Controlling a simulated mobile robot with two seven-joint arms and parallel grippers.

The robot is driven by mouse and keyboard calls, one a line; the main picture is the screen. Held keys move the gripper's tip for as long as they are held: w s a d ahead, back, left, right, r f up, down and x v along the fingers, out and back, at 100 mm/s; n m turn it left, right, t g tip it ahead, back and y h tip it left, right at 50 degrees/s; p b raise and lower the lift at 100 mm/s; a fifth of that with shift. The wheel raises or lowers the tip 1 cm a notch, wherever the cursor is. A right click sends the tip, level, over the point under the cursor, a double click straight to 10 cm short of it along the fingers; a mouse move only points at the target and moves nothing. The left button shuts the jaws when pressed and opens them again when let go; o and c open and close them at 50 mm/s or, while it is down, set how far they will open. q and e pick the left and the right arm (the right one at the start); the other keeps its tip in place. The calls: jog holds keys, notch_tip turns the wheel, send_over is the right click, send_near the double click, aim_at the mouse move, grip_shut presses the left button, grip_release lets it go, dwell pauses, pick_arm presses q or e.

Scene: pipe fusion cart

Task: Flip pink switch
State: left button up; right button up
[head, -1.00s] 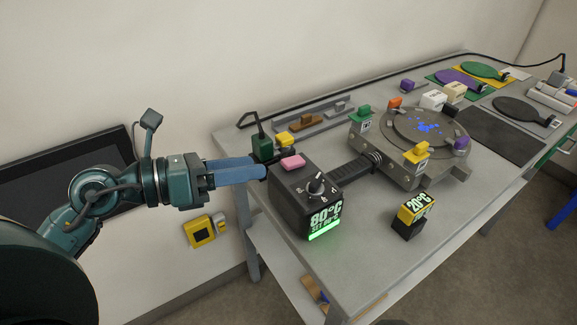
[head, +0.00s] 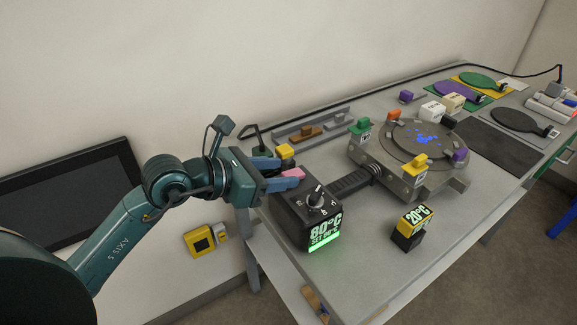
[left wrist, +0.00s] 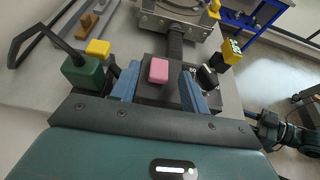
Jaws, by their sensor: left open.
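The pink switch (head: 292,174) sits on top of the black control box (head: 292,217), beside the dial (head: 317,198). The box's screen reads 80°C in green. My left gripper (head: 285,173) is open at the back edge of the box, its blue fingers at the pink switch. In the left wrist view the pink switch (left wrist: 158,71) lies between and a little beyond the two blue fingers (left wrist: 160,88), with gaps on both sides. I cannot tell whether a finger touches it. My right gripper is not seen in the head view.
A green block (left wrist: 82,72) with a cable and a yellow block (head: 285,151) stand just left of the fingers. A round heater plate (head: 424,138) with coloured clips lies beyond the box. A 20°C display block (head: 412,222) stands to the right. The table's front right is clear.

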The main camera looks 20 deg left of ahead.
aim_at(298, 171)
pick_arm(q)
jog(key=shift+x, duration=1.15)
jog(key=shift+w+d+f, duration=0.15)
jog(key=shift+w+d, duration=0.1)
